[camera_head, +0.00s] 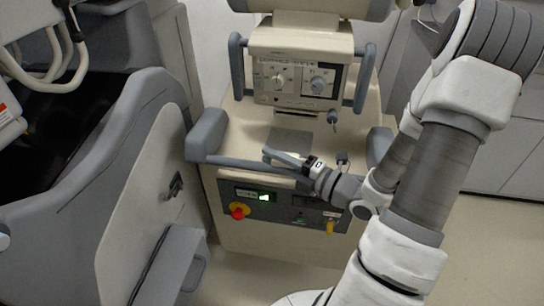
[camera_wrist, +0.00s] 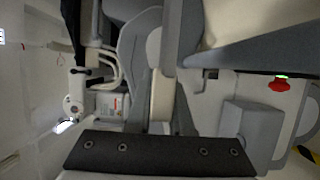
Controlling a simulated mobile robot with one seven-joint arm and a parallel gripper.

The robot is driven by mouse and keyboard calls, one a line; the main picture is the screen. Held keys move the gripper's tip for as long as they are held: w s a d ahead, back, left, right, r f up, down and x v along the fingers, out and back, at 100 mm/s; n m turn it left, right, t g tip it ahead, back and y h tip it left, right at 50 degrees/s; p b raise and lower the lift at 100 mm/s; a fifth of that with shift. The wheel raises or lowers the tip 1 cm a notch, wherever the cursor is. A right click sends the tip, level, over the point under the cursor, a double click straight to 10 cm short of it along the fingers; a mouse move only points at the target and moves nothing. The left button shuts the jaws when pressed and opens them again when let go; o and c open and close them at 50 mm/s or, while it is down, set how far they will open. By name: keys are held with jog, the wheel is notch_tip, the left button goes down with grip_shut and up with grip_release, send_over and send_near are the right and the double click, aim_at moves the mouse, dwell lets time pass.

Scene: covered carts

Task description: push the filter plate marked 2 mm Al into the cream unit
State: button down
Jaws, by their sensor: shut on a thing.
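The cream unit (camera_head: 297,45) with dials and grey side handles stands at the top centre of the head view. My gripper (camera_head: 283,158) is below and in front of it, over the front of the cream cart, by the grey front bar. In the wrist view, a dark screwed bar crosses the bottom, and the plate cannot be made out.
The cream cart's grey front bar (camera_head: 235,162) runs close beside my gripper and shows large in the wrist view (camera_wrist: 250,50). A red knob (camera_head: 238,211) sits on the panel below. A grey machine (camera_head: 130,140) stands close at left. Open floor lies at right.

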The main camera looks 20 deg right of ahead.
aim_at(278, 140)
jog(key=shift+f+b, duration=0.1)
jog(key=shift+b, duration=0.25)
jog(key=shift+w+d, duration=0.55)
jog(key=shift+w, duration=0.25)
jog(key=shift+w+d, duration=0.5)
jog(key=shift+w, duration=0.3)
jog(key=shift+w+d, duration=0.55)
jog(key=shift+w, duration=0.25)
jog(key=shift+b, duration=1.05)
jog(key=shift+w+d+b, duration=0.25)
jog(key=shift+w+d, duration=0.45)
jog(key=shift+w, duration=0.35)
jog(key=shift+w+d+b, duration=0.2)
jog(key=shift+w+d, duration=0.5)
jog(key=shift+w, duration=0.3)
jog(key=shift+s, duration=0.1)
jog(key=shift+s+a+b, duration=0.3)
jog(key=shift+s+a, duration=0.35)
jog(key=shift+s, duration=0.25)
jog(key=shift+s+a+b, duration=0.3)
jog(key=shift+s+a, duration=0.3)
jog(key=shift+s, duration=0.25)
dwell(0.3)
